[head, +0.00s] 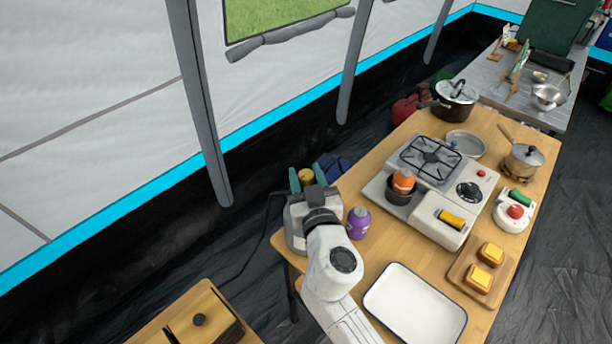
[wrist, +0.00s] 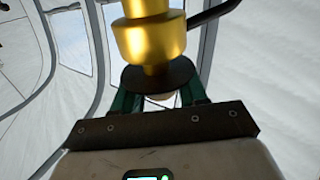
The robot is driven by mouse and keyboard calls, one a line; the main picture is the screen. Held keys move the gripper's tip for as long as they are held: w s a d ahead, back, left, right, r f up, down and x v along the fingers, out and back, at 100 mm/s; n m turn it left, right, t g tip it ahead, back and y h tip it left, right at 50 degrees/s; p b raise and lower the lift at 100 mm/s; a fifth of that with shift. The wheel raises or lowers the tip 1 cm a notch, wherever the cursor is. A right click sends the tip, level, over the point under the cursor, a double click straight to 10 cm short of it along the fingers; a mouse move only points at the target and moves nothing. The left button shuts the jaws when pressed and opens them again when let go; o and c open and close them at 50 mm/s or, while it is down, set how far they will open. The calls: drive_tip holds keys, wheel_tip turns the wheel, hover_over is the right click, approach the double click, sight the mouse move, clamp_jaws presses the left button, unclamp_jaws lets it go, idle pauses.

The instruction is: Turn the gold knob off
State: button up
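My gripper (head: 307,178) is at the back-left edge of the wooden table, with two green fingers pointing up and apart. A gold knob (head: 306,175) shows between the fingers in the head view. In the wrist view the gold knob (wrist: 148,40) is large at the top centre, with a narrower gold neck and a dark disc (wrist: 160,77) below it. The disc hides part of my gripper's fingers (wrist: 160,97). I see no clear grip on the knob; whether a finger touches it is hidden.
A purple bottle (head: 358,222) stands just right of my gripper. A white stove (head: 437,170) with a black dial, an orange bottle in a dark pot (head: 400,191), a white tray (head: 415,305) and a bread board (head: 463,272) fill the table. A grey tent pole (head: 200,100) stands behind.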

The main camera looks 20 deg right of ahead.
drive_tip(key=c, duration=0.4)
